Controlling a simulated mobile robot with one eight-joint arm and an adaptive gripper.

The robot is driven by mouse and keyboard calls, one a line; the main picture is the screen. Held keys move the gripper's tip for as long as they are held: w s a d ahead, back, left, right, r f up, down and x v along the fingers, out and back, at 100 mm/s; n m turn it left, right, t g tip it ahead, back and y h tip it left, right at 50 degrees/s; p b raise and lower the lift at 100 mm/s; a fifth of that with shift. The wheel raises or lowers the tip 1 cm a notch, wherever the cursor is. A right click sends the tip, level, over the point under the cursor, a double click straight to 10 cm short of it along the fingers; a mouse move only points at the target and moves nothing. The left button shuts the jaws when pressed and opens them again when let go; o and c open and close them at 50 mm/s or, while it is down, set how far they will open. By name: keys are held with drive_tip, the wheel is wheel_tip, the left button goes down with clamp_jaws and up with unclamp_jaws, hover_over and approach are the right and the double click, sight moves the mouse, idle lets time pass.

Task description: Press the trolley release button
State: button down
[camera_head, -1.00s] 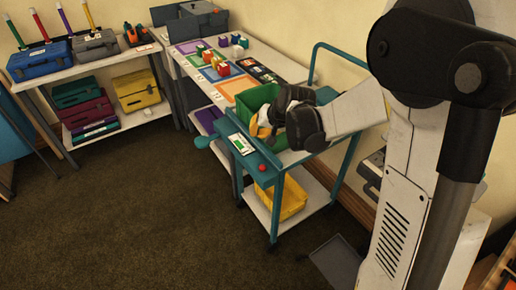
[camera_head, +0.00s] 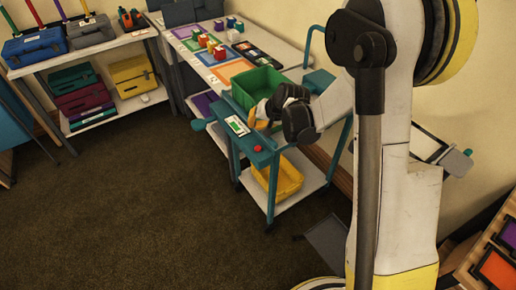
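The teal trolley (camera_head: 283,150) stands right of centre. A small round red button (camera_head: 258,148) is on its front edge panel, beside a small white and green display (camera_head: 237,126). My gripper (camera_head: 261,123) is over the trolley's front right part, just above and behind the red button in the picture, apart from it as far as I can see. Its fingers show as a small yellow-orange shape that is partly hidden by my dark wrist. I cannot tell whether they are open or shut.
A green bin (camera_head: 258,82) sits on the trolley top behind my gripper, and a yellow bin (camera_head: 289,178) is on its lower shelf. A table (camera_head: 288,52) with coloured mats and blocks is behind. A shelf with toolboxes (camera_head: 98,50) is at the left. The floor in front is clear.

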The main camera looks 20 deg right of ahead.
sight(256, 146)
wheel_tip(256, 146, down, 8)
drive_tip(key=b, duration=0.5)
drive_tip(key=shift+r, duration=0.1)
idle(1.1)
drive_tip(key=shift+f+b, duration=0.4)
drive_tip(key=shift+b, duration=0.2)
drive_tip(key=shift+f+b, duration=0.45)
drive_tip(key=shift+f, duration=0.05)
idle(0.3)
drive_tip(key=shift+r, duration=0.1)
drive_tip(key=shift+r+p, duration=0.6)
drive_tip(key=shift+r, duration=0.25)
drive_tip(key=shift+r, duration=0.1)
drive_tip(key=shift+r+p, duration=1.65)
drive_tip(key=shift+r, duration=0.75)
